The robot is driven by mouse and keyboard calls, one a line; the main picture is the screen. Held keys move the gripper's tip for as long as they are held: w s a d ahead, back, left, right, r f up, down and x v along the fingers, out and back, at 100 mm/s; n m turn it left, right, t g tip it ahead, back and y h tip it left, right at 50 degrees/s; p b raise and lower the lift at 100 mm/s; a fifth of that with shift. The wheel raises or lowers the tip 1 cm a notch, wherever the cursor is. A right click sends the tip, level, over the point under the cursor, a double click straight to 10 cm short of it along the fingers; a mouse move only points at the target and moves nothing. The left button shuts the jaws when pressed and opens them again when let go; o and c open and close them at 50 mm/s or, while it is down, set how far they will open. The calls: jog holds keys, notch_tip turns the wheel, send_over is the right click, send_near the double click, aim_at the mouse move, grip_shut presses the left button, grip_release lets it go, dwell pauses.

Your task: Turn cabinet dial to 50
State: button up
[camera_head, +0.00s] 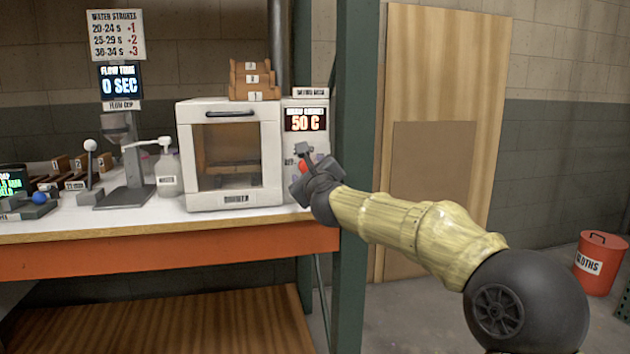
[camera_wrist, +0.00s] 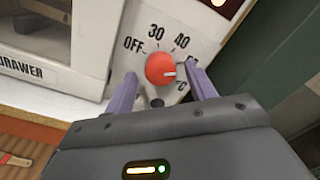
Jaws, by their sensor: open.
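The cabinet is a white box with a glass door and a control panel (camera_head: 306,140) on its right side. The display (camera_head: 305,120) on that panel reads 50 C. The red dial (camera_wrist: 160,70) shows in the wrist view with OFF, 30 and 40 printed around it. Its white pointer line points right, past the 40, towards where my right finger covers the panel. My gripper (camera_wrist: 161,69) is open, with one purple finger on each side of the dial. I cannot tell whether the fingers touch it. In the head view my gripper (camera_head: 302,168) is at the panel and partly covers the dial.
The green post (camera_head: 352,180) stands just right of the cabinet, behind my arm. A soap-like pump bottle (camera_head: 168,172) and a flow cup stand (camera_head: 125,190) are on the bench left of the cabinet. A red bin (camera_head: 599,268) stands on the floor at the right.

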jog(key=b+v, duration=1.2)
jog(key=v, duration=0.5)
jog(key=shift+s, duration=0.1)
